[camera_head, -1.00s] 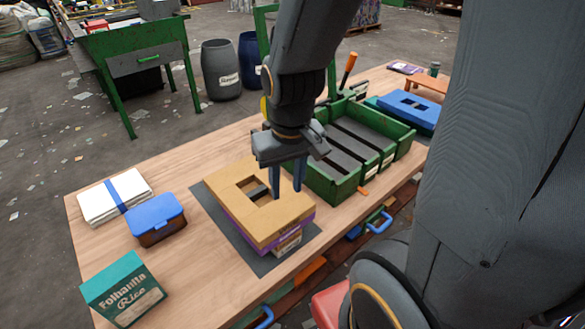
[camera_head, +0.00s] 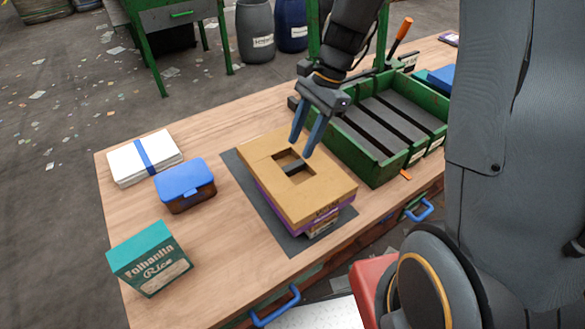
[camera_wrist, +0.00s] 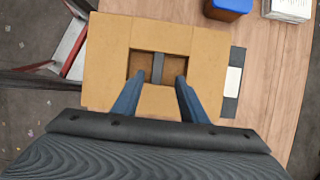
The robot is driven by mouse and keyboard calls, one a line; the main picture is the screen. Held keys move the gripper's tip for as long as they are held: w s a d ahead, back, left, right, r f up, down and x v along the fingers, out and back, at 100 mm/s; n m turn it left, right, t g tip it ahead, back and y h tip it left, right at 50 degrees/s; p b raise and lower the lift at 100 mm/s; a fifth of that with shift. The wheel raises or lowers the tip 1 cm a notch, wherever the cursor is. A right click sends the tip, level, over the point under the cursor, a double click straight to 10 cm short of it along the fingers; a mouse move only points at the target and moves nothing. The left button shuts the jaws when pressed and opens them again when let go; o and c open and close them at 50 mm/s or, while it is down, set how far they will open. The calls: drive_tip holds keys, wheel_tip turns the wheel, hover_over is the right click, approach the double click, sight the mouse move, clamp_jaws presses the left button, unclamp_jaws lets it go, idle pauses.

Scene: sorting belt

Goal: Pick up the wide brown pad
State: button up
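The wide brown pad (camera_head: 318,198) is a flat tan slab with a square opening in its middle. It lies on top of a stack, with a purple layer (camera_head: 270,204) showing under it. A dark bar shows across the opening. My gripper (camera_head: 302,147) is open and empty, above the pad's far edge. In the wrist view the pad (camera_wrist: 104,62) fills the middle, and the two blue fingers (camera_wrist: 154,85) stand apart, overlapping the near side of the opening. I cannot tell the exact height above the pad.
The stack stands on a dark mat (camera_head: 242,181). A green divided bin (camera_head: 347,143) stands close on the right. A blue-lidded box (camera_head: 185,183), strapped white papers (camera_head: 128,164) and a green rice box (camera_head: 148,256) are on the left. Bare wood (camera_head: 211,240) lies between.

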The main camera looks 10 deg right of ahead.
sight(293, 165)
drive_tip(key=shift+s+p+x, duration=0.15)
drive_tip(key=shift+p+x, duration=0.25)
drive_tip(key=shift+x, duration=1.05)
drive_tip(key=shift+s+p+x, duration=0.15)
drive_tip(key=shift+p+x, duration=0.2)
drive_tip(key=shift+x, duration=1.1)
clamp_jaws()
